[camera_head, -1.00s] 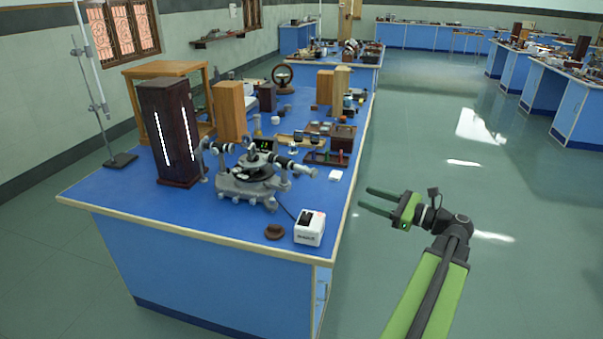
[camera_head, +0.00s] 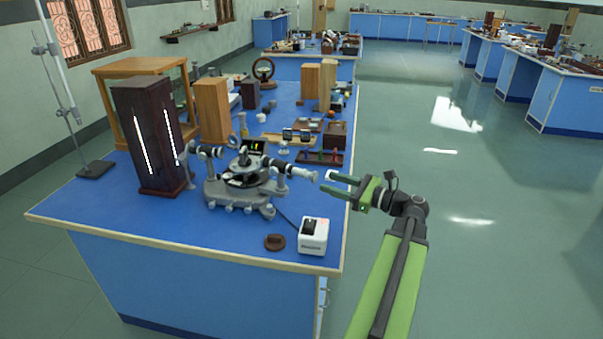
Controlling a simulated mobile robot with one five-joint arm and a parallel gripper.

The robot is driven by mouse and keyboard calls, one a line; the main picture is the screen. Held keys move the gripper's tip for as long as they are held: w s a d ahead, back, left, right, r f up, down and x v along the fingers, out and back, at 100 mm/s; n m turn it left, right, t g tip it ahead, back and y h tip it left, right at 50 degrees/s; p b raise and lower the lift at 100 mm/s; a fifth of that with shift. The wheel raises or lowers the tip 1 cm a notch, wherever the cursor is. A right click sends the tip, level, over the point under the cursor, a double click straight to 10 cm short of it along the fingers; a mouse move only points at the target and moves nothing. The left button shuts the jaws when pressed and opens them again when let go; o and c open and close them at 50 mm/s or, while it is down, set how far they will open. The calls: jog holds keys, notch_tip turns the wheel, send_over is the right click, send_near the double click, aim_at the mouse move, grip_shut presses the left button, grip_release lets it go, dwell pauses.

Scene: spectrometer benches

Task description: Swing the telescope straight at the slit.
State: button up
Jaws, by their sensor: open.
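The spectrometer (camera_head: 238,190) stands on the blue bench, a grey base with a dark round table on top. Its telescope (camera_head: 290,169) points out to the right, ending in a pale eyepiece. Its collimator (camera_head: 209,151) is on the left, towards a tall dark lamp housing (camera_head: 150,135) with bright vertical slits. The telescope looks roughly in line with the collimator, but I cannot tell whether exactly. My gripper (camera_head: 326,182) is open and empty at the bench's right edge. Its fingertips point left, just right of the eyepiece, with a small gap in the picture; the depth between them is unclear.
A white box (camera_head: 313,236) with a cable and a brown disc (camera_head: 275,242) lie in front of the spectrometer. Wooden blocks (camera_head: 212,110) and a rack (camera_head: 320,157) stand behind it. A small white block is partly hidden behind my fingers. The floor at right is clear.

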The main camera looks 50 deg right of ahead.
aim_at(306, 175)
jog(key=x, duration=1.1)
jog(key=shift+w, duration=0.15)
grip_shut()
dwell(0.9)
